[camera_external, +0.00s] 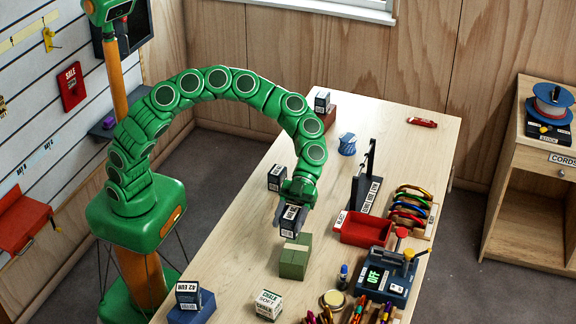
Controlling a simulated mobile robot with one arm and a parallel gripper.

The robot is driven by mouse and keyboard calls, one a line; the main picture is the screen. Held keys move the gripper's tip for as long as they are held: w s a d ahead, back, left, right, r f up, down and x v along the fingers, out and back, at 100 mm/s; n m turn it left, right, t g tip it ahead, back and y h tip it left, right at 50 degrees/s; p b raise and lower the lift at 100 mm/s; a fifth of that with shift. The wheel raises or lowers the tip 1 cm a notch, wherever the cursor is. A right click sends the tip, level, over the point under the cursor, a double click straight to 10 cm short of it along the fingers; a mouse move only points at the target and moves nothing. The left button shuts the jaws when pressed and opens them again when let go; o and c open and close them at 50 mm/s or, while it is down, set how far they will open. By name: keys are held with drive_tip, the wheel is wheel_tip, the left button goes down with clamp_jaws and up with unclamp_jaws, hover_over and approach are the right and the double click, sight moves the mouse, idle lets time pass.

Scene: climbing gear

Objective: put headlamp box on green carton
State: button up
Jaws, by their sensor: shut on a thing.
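The headlamp box (290,222), dark with a white label too small to read, is in my gripper (294,204). My gripper points down and is shut on it. I cannot tell whether the two touch. The green carton stands on the wooden table and has a pale strip on top. The gripper's fingers are partly hidden by the arm and the box.
Similar dark boxes stand on the table (276,178), on a blue carton (192,312) and on a reddish carton at the back. A chalk box (268,305) is in front. A red tray (362,230), a black stand (366,185) and a scale-like device (384,278) are to the right.

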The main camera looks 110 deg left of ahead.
sight(293, 239)
drive_tip(key=shift+w+d+f, duration=0.15)
drive_tip(key=shift+w+f, duration=0.75)
drive_tip(key=shift+f, duration=1.65)
drive_tip(key=shift+f, duration=0.1)
drive_tip(key=o, duration=1.1)
drive_tip(key=v, duration=1.2)
